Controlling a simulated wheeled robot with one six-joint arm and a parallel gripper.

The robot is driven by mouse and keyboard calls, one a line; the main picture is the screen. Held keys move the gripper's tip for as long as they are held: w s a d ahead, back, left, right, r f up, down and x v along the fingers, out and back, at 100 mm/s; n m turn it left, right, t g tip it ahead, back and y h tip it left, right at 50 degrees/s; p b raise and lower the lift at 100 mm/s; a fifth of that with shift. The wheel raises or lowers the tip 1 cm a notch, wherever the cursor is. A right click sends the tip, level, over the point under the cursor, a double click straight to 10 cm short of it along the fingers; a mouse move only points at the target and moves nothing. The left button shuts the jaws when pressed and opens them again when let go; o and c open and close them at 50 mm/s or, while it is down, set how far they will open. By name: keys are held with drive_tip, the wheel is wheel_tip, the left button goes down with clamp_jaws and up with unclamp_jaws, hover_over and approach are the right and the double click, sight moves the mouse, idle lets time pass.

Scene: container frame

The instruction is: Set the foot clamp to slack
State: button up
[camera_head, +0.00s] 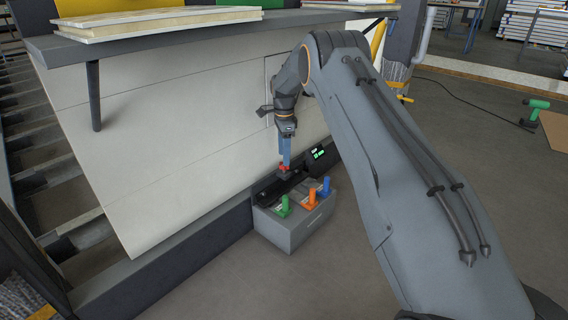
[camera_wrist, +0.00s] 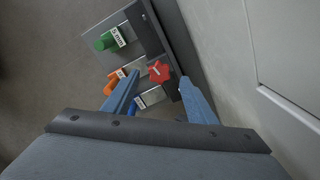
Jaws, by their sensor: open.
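A red star-shaped knob (camera_wrist: 158,71) with a white mark on it sits on a dark plate at the foot of the large white panel. In the head view the red knob (camera_head: 283,168) shows just under my fingertips. My gripper (camera_head: 286,158) points down at it and is open. In the wrist view the knob lies between my two blue fingers, seen from above; I cannot tell whether they touch it. No part is plainly marked as the foot clamp, and the knob's setting cannot be read.
A grey box (camera_head: 289,235) beside the knob carries green (camera_head: 284,206), orange (camera_head: 311,199) and blue (camera_head: 326,186) handles. A label by the green one reads "5 mm". A small display with green text (camera_head: 318,153) stands right of the knob. The white panel (camera_head: 190,130) rises close behind my gripper.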

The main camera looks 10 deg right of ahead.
sight(284, 168)
wheel_tip(284, 168, down, 4)
drive_tip(key=shift+r+b, duration=0.25)
drive_tip(key=shift+b, duration=0.3)
drive_tip(key=shift+r, duration=0.1)
drive_tip(key=c, duration=1.1)
drive_tip(key=shift+o, duration=0.2)
drive_tip(key=shift+d, duration=0.1)
